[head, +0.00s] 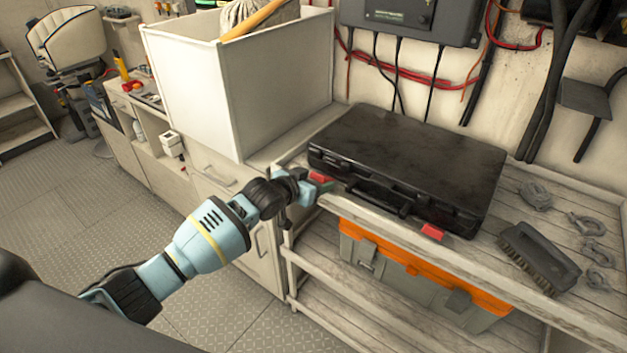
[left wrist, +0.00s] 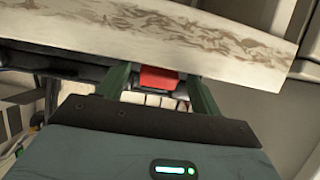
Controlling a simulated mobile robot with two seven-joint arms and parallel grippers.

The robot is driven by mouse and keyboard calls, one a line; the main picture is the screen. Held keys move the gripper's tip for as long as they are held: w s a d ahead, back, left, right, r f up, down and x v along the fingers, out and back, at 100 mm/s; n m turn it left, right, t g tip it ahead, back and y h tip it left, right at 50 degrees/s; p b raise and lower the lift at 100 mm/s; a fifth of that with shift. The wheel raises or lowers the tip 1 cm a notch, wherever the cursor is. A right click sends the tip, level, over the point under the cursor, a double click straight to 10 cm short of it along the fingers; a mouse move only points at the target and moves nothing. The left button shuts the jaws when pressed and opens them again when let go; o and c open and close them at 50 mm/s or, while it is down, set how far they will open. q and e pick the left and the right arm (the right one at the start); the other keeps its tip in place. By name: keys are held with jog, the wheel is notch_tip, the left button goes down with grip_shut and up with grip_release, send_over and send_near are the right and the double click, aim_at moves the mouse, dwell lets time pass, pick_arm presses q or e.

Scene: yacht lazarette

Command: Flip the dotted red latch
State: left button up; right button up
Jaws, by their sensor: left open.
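The black case (head: 405,155) lies shut on the wooden shelf, with a handle on its front side. It has two red latches: the left one (head: 319,177) is beside my left gripper, and the right one (head: 432,231) is clear. I cannot make out dots on either. My left gripper (head: 316,187) is open at the case's front left corner. In the left wrist view a red latch (left wrist: 158,79) appears between the two spread fingers (left wrist: 160,88), with no grip on it. My right gripper is not in view.
The pale shelf edge (left wrist: 150,45) runs close to the fingers in the left wrist view. A brush (head: 538,260) and several shackles lie right of the case. An orange and grey toolbox (head: 400,275) is below. A white bin (head: 250,90) stands behind left.

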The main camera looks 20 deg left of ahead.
pick_arm(q)
jog(key=c, duration=1)
